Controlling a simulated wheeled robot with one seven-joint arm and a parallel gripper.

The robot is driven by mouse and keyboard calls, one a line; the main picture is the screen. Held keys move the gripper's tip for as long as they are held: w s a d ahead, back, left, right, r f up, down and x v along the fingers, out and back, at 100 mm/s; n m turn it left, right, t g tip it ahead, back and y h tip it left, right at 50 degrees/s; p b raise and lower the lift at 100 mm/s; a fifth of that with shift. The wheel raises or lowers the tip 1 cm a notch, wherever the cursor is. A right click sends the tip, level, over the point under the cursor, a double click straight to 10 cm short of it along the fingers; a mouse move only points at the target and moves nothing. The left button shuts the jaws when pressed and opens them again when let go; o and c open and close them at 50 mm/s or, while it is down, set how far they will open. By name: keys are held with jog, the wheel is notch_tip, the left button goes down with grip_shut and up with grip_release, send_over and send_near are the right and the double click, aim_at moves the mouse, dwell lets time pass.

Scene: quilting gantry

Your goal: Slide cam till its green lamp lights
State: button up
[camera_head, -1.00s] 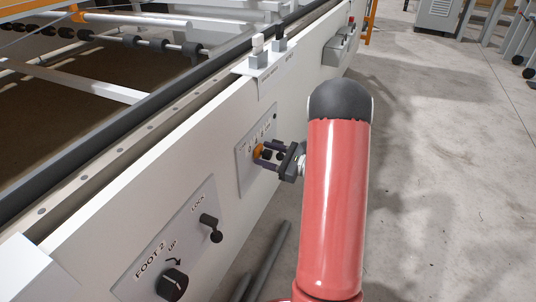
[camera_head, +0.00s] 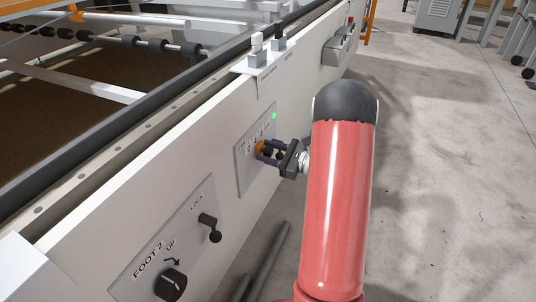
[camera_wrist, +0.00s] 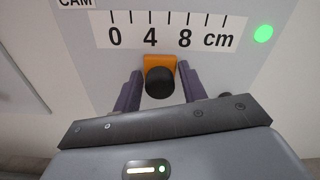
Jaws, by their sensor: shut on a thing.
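The cam slider is an orange block with a black knob (camera_wrist: 159,82), seen in the wrist view below a scale marked 0, 4, 8 cm (camera_wrist: 168,33). The orange block sits between about the 4 and 8 marks. My gripper (camera_wrist: 158,88) is shut on the knob, with a purple finger on each side. The green lamp (camera_wrist: 263,33) at the scale's right end is lit. In the head view the lamp (camera_head: 274,116) glows green on the plate, and my gripper (camera_head: 270,150) is at the slider (camera_head: 259,147).
A FOOT 2 panel (camera_head: 148,262) with a black knob (camera_head: 172,284) and a LOCK lever (camera_head: 210,226) is nearer on the same white side wall. Two switches (camera_head: 262,52) stand on a bracket above. Grey floor (camera_head: 430,190) is open at right.

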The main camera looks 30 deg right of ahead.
jog(key=o, duration=1.1)
jog(key=shift+s, duration=0.1)
jog(key=v, duration=0.7)
jog(key=shift+s+d, duration=0.25)
jog(key=s+a+r+n+g, duration=0.4)
jog(key=a+n+g, duration=0.15)
jog(key=a, duration=0.45)
jog(key=s+a+r+n+g, duration=0.3)
jog(key=s+a+n+g, duration=0.3)
jog(key=a, duration=0.4)
jog(key=s+r+n+t+h, duration=0.1)
jog(key=s+n+h, duration=0.2)
jog(key=s+n, duration=0.1)
jog(key=s+r+n+t+h, duration=0.1)
jog(key=s+r+n+h, duration=0.1)
jog(key=s+n+h, duration=0.1)
jog(key=s+a+r+n+t+h, duration=0.1)
jog(key=s+r+n+h, duration=0.1)
jog(key=s+n+h, duration=0.2)
jog(key=shift+s+r+n+h, duration=0.15)
jog(key=shift+n+h, duration=0.1)
jog(key=shift+n, duration=0.5)
jog(key=shift+s+r+n+h, duration=0.15)
jog(key=shift+n+h, duration=0.1)
jog(key=shift+n, duration=0.45)
